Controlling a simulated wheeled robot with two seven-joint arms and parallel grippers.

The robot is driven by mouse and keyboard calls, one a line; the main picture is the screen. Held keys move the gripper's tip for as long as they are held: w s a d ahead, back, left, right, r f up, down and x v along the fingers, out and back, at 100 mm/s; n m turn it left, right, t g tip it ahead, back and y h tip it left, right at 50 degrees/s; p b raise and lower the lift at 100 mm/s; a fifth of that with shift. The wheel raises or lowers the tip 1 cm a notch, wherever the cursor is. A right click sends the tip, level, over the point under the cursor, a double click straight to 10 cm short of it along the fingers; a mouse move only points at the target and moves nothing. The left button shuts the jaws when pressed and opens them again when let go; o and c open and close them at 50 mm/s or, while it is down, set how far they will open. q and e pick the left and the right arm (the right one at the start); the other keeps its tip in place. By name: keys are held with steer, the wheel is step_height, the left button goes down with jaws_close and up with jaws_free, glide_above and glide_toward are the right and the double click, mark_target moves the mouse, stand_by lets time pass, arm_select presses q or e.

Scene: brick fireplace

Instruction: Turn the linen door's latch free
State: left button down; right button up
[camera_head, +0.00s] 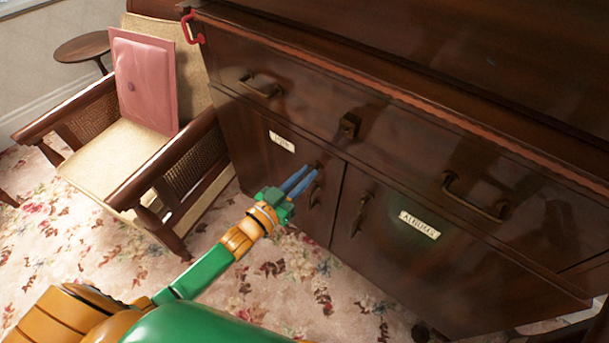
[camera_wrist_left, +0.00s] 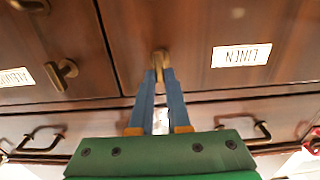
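The linen door (camera_head: 270,165) is the left lower door of a dark wood cabinet, with a small white label (camera_head: 282,142). It looks closed. In the left wrist view, which is upside down, the label reads LINEN (camera_wrist_left: 241,55). The door's brass latch (camera_wrist_left: 161,59) shows between the blue fingertips; in the head view its lever (camera_head: 315,196) hangs downward near them. My left gripper (camera_head: 311,171) has its narrow fingers on both sides of the latch and looks shut on it. The fingertips hide part of the latch. My right gripper is not in view.
The ALBUMS door (camera_head: 385,255) with its own hanging latch (camera_head: 360,214) is to the right. Drawers with pull handles (camera_head: 260,86) run above. Patterned carpet (camera_head: 300,285) lies open in front.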

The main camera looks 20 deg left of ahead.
arm_select(q)
steer(key=shift+m, duration=0.3)
steer(key=m, duration=0.8)
steer(key=shift+s+d+f+p, duration=0.1)
steer(key=shift+d+f+p, duration=0.1)
steer(key=shift+d+p, duration=0.2)
steer(key=m, duration=0.4)
steer(key=shift+d+f+m+b, duration=0.1)
steer(key=shift+f+m+b, duration=0.1)
steer(key=shift+m+b, duration=0.2)
steer(key=shift+f+m+b, duration=0.15)
steer(key=shift+m+b, duration=0.35)
steer(key=shift+m, duration=1.7)
steer(key=c, duration=0.9)
jaws_free()
